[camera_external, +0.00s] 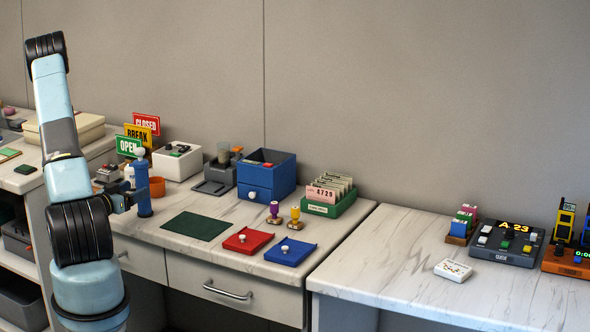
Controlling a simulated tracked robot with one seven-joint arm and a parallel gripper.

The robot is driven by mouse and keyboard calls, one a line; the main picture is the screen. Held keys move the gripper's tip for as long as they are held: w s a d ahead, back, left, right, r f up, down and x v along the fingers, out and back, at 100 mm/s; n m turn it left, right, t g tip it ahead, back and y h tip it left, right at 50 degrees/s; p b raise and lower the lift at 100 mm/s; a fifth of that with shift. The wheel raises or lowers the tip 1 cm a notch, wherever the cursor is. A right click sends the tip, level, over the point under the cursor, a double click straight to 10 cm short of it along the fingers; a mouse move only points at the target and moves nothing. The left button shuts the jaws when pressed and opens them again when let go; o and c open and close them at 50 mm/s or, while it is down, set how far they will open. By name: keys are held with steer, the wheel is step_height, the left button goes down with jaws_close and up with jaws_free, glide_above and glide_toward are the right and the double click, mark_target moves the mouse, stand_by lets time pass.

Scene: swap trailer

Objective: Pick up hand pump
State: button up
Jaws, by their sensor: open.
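What looks like the hand pump is a blue upright cylinder (144,184) with a pale knob on top. It stands on the left part of the marble counter. My gripper (136,197) is at its left side, level with its middle. The jaws are open and very close to the cylinder. I cannot tell whether they are around it or just beside it.
An orange cup (157,187) stands right behind the pump. OPEN (129,146), BREAK and CLOSED signs and a white box (178,161) are further back. A green mat (196,226), red tray (248,240) and blue tray (290,251) lie to the right.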

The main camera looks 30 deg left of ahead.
mark_target(138, 187)
steer(key=w, duration=0.5)
steer(key=c, duration=1.2)
